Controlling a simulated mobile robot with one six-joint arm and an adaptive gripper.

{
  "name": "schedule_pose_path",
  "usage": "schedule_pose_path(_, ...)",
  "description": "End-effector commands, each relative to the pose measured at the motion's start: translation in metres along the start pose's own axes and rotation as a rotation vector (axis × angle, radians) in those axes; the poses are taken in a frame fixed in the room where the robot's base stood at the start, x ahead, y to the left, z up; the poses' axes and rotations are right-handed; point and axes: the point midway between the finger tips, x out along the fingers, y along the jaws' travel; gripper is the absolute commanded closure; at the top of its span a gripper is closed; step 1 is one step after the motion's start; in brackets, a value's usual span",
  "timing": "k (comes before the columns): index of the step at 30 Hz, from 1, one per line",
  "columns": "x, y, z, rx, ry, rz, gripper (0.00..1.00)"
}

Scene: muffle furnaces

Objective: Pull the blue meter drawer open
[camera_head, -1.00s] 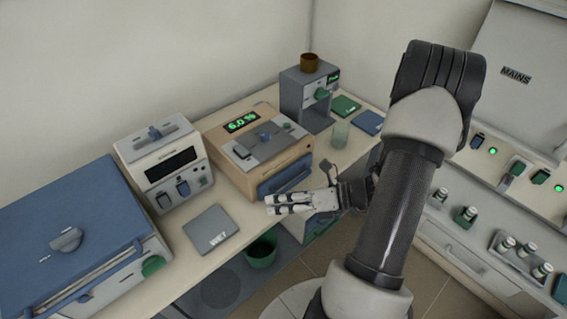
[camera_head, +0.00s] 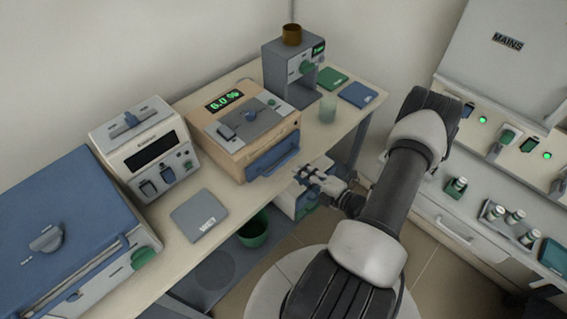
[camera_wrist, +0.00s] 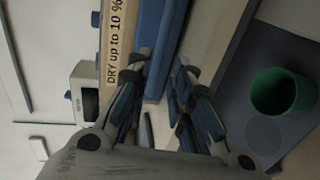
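The moisture meter (camera_head: 243,125) is a beige box with a green "6.0 %" display, standing on the bench. Its blue drawer (camera_head: 272,160), with a bar handle, is at the lower front; it looks shut. The blue drawer front (camera_wrist: 158,40) also shows in the wrist view, beside a beige strip reading "DRY up to 10 %". My gripper (camera_head: 310,176) is in front of the drawer, to its right and slightly lower in the head view, apart from it. In the wrist view my gripper (camera_wrist: 160,88) has its fingers spread with nothing between them.
A white instrument (camera_head: 145,150) and a large blue-topped unit (camera_head: 62,235) stand left of the meter. A grey device (camera_head: 292,70) and a glass beaker (camera_head: 327,109) stand beyond it. A green pot (camera_head: 253,230) is below the bench edge. Open floor lies before the bench.

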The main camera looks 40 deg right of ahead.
Motion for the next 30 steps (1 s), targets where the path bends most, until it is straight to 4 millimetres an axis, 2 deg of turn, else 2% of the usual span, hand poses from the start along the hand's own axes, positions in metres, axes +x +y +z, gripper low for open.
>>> schedule_pose_path(1, 0.013, -0.002, -0.002, -0.003, 0.007, 0.000, 0.79)
schedule_pose_path(6, 0.049, -0.002, -0.002, -0.005, 0.006, 0.000, 0.79)
schedule_pose_path(13, 0.083, -0.001, -0.001, -0.003, 0.003, 0.000, 0.79)
schedule_pose_path(18, 0.092, 0.000, 0.000, -0.003, 0.001, 0.000, 0.79)
schedule_pose_path(26, 0.093, 0.001, 0.000, -0.002, 0.001, 0.000, 0.79)
schedule_pose_path(30, 0.093, 0.000, 0.000, -0.002, 0.001, 0.000, 0.88)
